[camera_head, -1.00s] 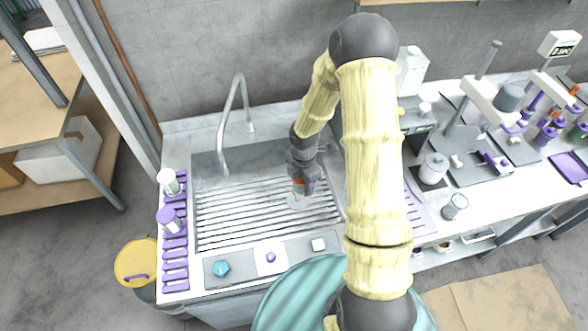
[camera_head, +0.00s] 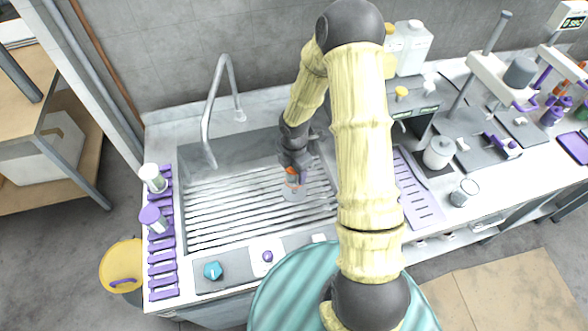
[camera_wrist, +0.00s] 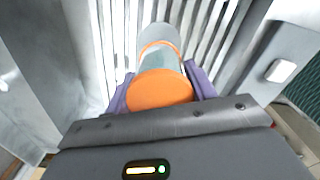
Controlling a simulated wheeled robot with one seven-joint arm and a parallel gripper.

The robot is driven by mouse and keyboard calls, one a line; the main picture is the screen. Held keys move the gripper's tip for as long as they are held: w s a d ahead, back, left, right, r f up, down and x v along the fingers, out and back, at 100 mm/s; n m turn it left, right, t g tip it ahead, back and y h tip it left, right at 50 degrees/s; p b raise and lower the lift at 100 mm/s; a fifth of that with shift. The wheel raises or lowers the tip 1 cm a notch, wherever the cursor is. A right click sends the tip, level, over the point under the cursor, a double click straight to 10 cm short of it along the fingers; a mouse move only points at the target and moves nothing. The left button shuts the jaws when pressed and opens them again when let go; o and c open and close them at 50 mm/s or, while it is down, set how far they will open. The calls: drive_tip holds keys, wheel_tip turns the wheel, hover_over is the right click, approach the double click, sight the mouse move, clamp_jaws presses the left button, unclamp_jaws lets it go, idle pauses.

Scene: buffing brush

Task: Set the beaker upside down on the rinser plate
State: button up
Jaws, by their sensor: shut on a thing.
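My gripper (camera_head: 297,172) is over the slatted sink, shut on a clear beaker with an orange end (camera_wrist: 160,92). In the wrist view its purple fingers clasp the sides of the beaker. The orange disc end faces the wrist camera, and the clear body with an orange band stretches away toward the slats. In the head view the beaker (camera_head: 292,184) shows below the fingers, partly hidden. A pale grey round shape (camera_wrist: 160,33) lies at the beaker's far end; I cannot tell whether it is the rinser plate or the beaker's mouth, or whether they touch.
A tall curved faucet (camera_head: 212,110) stands at the sink's back left. A purple rack (camera_head: 162,245) with white and purple-capped items lines the left edge. Buttons (camera_head: 267,256) sit on the front rim. A drain board (camera_head: 418,195) and bench equipment stand right.

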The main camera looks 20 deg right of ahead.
drive_tip(key=shift+f+b, duration=2.75)
drive_tip(key=shift+f, duration=0.25)
drive_tip(key=shift+f, duration=0.5)
drive_tip(key=o, duration=1.1)
drive_tip(key=shift+r, duration=0.1)
wheel_tip(320, 180, up, 17)
drive_tip(key=shift+r, duration=0.1)
drive_tip(key=shift+w+d, duration=0.1)
